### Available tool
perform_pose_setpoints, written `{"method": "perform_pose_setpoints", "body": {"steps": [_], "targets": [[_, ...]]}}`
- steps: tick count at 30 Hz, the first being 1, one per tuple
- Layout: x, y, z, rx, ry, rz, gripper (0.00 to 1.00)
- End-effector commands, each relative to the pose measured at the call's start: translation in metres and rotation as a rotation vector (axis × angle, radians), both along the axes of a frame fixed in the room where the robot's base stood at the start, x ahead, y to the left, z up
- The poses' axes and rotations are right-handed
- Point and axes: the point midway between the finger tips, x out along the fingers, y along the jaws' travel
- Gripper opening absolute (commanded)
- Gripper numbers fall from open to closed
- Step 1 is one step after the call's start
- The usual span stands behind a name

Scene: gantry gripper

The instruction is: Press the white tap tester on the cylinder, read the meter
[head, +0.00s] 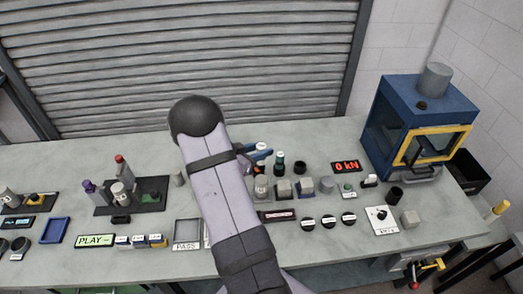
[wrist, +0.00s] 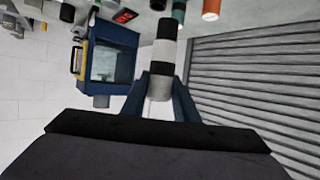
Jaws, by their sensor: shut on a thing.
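My gripper (wrist: 160,88) is shut on a slim round tool with black and white bands, which I take for the tap tester (wrist: 162,58). The tool stands between the two blue fingers in the wrist view, its far end toward the bench. In the head view the gripper (head: 256,154) is partly behind my arm, above the middle of the bench, with a bit of white at its fingers. A pale grey cylinder (head: 261,188) stands below it; I cannot tell if the tool touches it.
Grey cubes (head: 284,189) and a dark green bottle (head: 279,160) stand close right of the gripper. A blue press-like box with a yellow-framed door (head: 418,120) stands at the back right. An empty grey tray (head: 188,230) lies at the front. A shutter closes the back.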

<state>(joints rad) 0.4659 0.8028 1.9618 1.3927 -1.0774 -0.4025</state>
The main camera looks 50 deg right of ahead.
Motion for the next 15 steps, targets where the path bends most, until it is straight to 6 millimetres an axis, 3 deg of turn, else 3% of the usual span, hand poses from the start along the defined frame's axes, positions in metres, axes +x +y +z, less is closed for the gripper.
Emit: {"method": "perform_pose_setpoints", "body": {"steps": [15], "targets": [[0.0,0.0,-0.041,-0.001,0.0,0.0,0.0]]}}
